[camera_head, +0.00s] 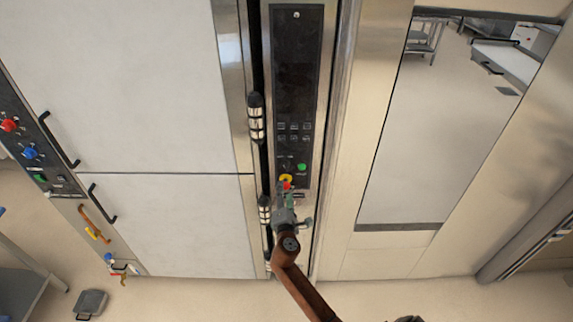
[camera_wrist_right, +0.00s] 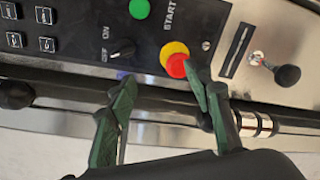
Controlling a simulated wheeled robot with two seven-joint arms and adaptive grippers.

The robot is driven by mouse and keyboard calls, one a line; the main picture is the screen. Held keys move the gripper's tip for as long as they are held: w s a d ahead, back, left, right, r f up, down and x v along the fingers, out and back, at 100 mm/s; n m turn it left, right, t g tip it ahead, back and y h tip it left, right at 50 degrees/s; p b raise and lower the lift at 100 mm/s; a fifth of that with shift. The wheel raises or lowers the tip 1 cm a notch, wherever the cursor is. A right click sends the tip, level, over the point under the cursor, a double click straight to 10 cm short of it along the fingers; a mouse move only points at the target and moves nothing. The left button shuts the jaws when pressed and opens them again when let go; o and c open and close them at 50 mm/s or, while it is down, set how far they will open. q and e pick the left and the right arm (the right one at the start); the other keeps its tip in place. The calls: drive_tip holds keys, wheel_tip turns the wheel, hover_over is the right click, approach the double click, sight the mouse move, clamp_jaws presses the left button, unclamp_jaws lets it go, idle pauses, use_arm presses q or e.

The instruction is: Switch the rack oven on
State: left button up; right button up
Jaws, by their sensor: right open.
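The rack oven's tall black control panel (camera_head: 295,85) stands upright in the middle of the head view. In the right wrist view, its black ON/OFF knob (camera_wrist_right: 122,48) sits left of the red stop button (camera_wrist_right: 176,65) on a yellow collar. A green button (camera_wrist_right: 140,9) beside the word START is above them; it also shows in the head view (camera_head: 301,167). My right gripper (camera_wrist_right: 160,76) is open and empty in front of the panel's lower part. One fingertip is just below the knob; the other overlaps the red button's edge. Contact cannot be told.
A slot (camera_wrist_right: 237,50) and a black-ended lever (camera_wrist_right: 287,75) are right of the stop button. The oven's glass door (camera_head: 440,130) is to the right. Another oven with two white doors (camera_head: 120,80) stands left.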

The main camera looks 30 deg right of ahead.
drive_tip(key=h, duration=0.1)
approach(286, 169)
drive_tip(key=w, duration=0.1)
drive_tip(key=shift+t, duration=0.3)
drive_tip(key=x, duration=0.8)
drive_tip(key=shift+d+p, duration=0.35)
drive_tip(key=shift+p, duration=0.05)
drive_tip(key=shift+f, duration=0.1)
drive_tip(key=c, duration=1.1)
